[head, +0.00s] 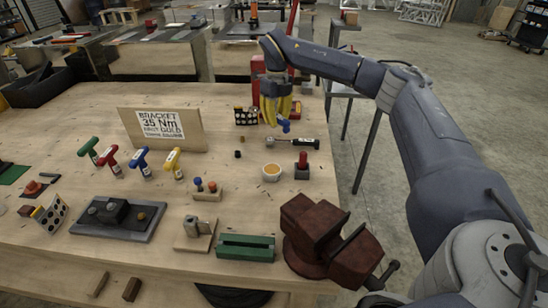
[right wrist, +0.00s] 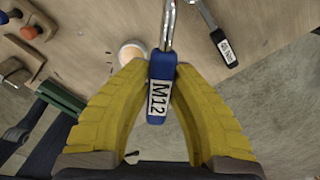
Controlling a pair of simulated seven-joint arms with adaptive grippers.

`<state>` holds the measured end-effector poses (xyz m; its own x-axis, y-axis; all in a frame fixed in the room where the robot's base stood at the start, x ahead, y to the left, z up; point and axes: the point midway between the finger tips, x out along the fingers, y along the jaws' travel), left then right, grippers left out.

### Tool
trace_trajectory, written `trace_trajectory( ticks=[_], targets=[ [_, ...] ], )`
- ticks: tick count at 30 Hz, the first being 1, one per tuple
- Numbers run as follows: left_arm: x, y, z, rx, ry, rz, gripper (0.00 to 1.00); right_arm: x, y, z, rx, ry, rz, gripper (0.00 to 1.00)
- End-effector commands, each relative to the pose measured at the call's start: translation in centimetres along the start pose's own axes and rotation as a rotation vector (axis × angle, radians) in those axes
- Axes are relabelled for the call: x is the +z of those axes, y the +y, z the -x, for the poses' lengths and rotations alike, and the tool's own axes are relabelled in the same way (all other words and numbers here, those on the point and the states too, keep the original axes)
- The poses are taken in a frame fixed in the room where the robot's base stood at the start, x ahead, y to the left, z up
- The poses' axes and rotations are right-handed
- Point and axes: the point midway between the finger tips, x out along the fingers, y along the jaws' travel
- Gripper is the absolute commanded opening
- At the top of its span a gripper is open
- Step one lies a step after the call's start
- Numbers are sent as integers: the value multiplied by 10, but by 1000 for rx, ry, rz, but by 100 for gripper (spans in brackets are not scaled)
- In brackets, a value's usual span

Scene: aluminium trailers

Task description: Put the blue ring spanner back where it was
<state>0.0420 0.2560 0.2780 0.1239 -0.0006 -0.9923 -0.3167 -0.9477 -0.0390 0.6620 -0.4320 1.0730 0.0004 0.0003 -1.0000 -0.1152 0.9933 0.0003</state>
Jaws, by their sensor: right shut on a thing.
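My right gripper (head: 278,118) has yellow fingers and hangs over the back right part of the wooden bench. It is shut on the blue ring spanner (head: 285,126). In the right wrist view the spanner's blue handle (right wrist: 158,88), labelled M12, is between the fingers (right wrist: 160,90), and its bright metal shaft runs out of the top of the picture. Its ring end is not visible there. The spanner appears to be held above the bench top. My left gripper is not in view.
A black-handled wrench (head: 300,143) lies below the gripper, near a small bowl (head: 271,172) and a red-topped block (head: 302,165). A sign board (head: 161,128), several coloured T-handles (head: 142,162), a green tray (head: 245,247) and a dark red vise (head: 325,240) stand on the bench (head: 70,115).

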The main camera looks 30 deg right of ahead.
Motion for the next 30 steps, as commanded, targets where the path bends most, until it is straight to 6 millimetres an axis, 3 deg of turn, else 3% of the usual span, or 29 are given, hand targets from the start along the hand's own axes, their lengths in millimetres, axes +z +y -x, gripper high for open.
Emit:
trace_trajectory(
  ticks=[9, 15, 30],
  targets=[
    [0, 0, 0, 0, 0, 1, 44, -1, 0, -74, 1, 3, 4, 0],
    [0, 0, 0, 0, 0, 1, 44, -1, 1, -108, 2, 2, 2, 0],
    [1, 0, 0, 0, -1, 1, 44, 0, 1, -139, 1, 0, 5, 0]
  ],
)
